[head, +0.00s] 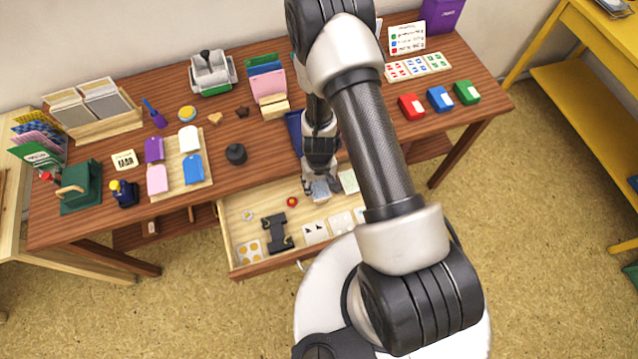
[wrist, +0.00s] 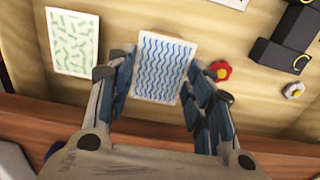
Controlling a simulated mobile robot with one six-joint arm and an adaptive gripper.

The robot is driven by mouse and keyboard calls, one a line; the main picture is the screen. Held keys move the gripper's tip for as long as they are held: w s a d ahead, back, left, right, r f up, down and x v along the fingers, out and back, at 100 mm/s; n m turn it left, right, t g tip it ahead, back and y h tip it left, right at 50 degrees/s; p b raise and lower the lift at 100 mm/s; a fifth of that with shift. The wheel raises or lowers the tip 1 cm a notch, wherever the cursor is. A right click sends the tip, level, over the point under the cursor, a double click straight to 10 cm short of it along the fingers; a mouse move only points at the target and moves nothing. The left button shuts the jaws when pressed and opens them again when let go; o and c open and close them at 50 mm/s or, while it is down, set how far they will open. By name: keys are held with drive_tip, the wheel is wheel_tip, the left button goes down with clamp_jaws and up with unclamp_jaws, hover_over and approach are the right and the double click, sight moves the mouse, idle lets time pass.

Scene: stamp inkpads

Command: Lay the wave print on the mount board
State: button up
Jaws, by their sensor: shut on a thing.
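The wave print, a white card with blue wavy lines (wrist: 163,68), is between the fingers of my gripper (wrist: 160,88) in the wrist view. The fingers are shut on its sides. In the head view my gripper (head: 320,182) is low over the open drawer (head: 236,213), and the print shows only as a small pale patch under it. I cannot tell whether the print is lifted off the drawer floor. I cannot pick out the mount board for certain; a dark blue flat thing (head: 294,128) on the table is partly hidden by my arm.
A green-patterned print (wrist: 72,42) lies beside the wave print. A red flower (wrist: 221,69) and a black object (head: 274,233) are also in the drawer, with other cards. The table holds a black knob (head: 236,153) and red, blue and green boxes (head: 440,98).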

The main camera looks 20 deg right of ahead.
wheel_tip(320, 180, up, 18)
drive_tip(key=p, duration=1.7)
drive_tip(key=shift+r, duration=0.15)
drive_tip(key=shift+w, duration=0.1)
wheel_tip(320, 180, up, 11)
drive_tip(key=b, duration=1.5)
hover_over(318, 186)
drive_tip(key=w, duration=0.3)
drive_tip(key=shift+r, duration=0.15)
